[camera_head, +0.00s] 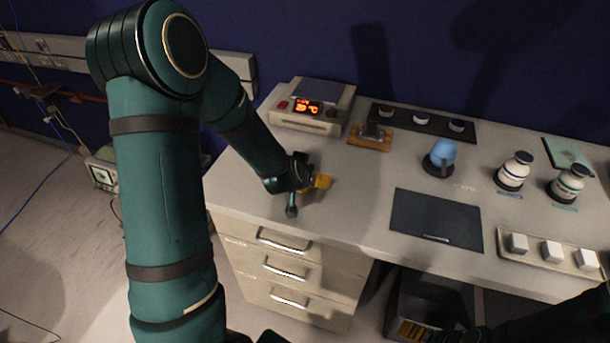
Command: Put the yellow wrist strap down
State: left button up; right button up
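The yellow wrist strap (322,181) shows as a small yellow-orange piece at the left end of the white worktop. My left gripper (303,180) is right beside it, low over the worktop near the front left corner. The strap is at the gripper's right side, and the gripper hides part of it. I cannot tell whether the fingers are closed on it or whether the strap touches the top. My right arm (582,318) enters at the lower right. Its dark gripper end (465,336) is at the bottom edge, mostly cut off, and its fingers are not clear.
A device with a red display (309,108) stands behind the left gripper. A dark flat panel (436,220) lies right of centre. A blue rounded object (441,153), two white bottles (514,171) and a tray of white blocks (551,250) stand further right. A dark bin (400,300) is below the worktop.

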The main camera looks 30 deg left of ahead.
pick_arm(q)
jog(key=shift+w+f, duration=0.25)
jog(key=shift+w, duration=0.1)
jog(key=shift+s+r, duration=0.15)
jog(key=shift+s+d, duration=0.1)
jog(key=shift+s, duration=0.05)
jog(key=shift+c, duration=1.4)
jog(key=c, duration=0.9)
jog(key=shift+c, duration=0.4)
